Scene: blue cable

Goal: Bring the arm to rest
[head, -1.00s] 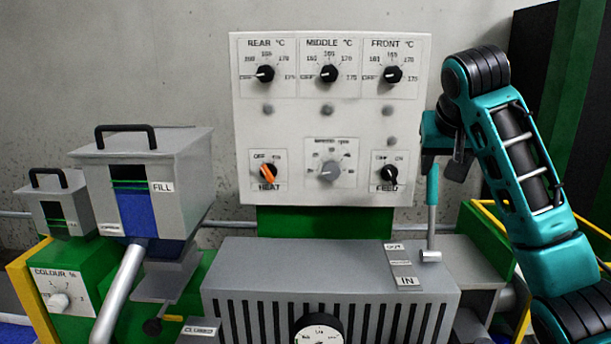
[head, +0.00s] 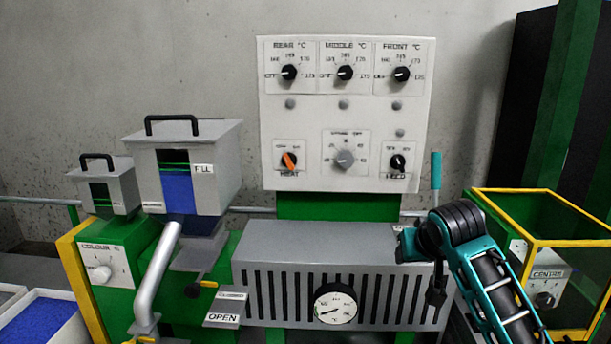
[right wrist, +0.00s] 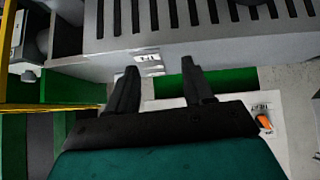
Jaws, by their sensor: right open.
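My right arm (head: 490,280), teal and black, is bent at the lower right of the head view. Its gripper (head: 437,290) hangs in front of the right end of the grey slotted housing (head: 300,243). In the right wrist view the two black fingers of this gripper (right wrist: 160,82) stand apart with nothing between them. The teal-handled lever (head: 436,170) stands upright behind and above the gripper, apart from it. The arm hides the lever's foot. My left gripper is not in view.
A white control panel (head: 365,110) with black knobs and an orange heat knob (head: 289,160) stands behind. A grey hopper (head: 220,150) is at left. A yellow-edged green frame (head: 545,243) is close on the arm's right. A dial gauge (head: 335,304) is on the housing.

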